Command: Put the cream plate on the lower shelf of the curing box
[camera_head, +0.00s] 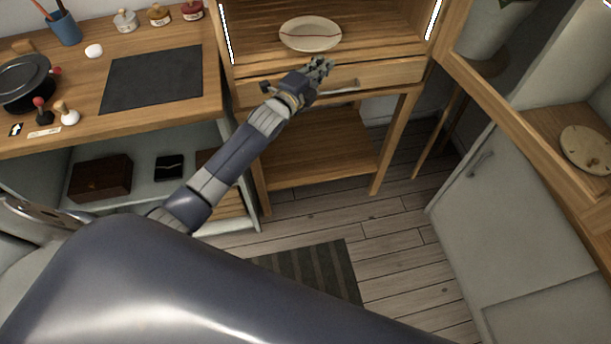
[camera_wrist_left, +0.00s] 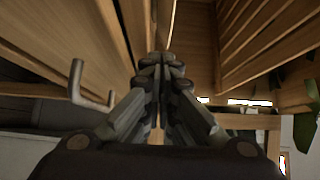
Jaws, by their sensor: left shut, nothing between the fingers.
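The cream plate (camera_head: 310,34) lies flat inside the open wooden curing box (camera_head: 268,63), on the level just above its drawer. A thin dark reddish line runs across the plate. My left gripper (camera_head: 322,66) is in front of the box, close to the drawer front and below the plate, apart from it. In the left wrist view its fingers (camera_wrist_left: 163,62) are together and hold nothing. The upper part of the box is outside the head view. My right gripper is not in view.
A drawer handle (camera_head: 340,85) is near my left gripper; it also shows in the left wrist view (camera_wrist_left: 88,90). A bench (camera_head: 100,122) at left carries a black mat, a pot and small jars. An open wood-framed door (camera_head: 497,102) stands at right.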

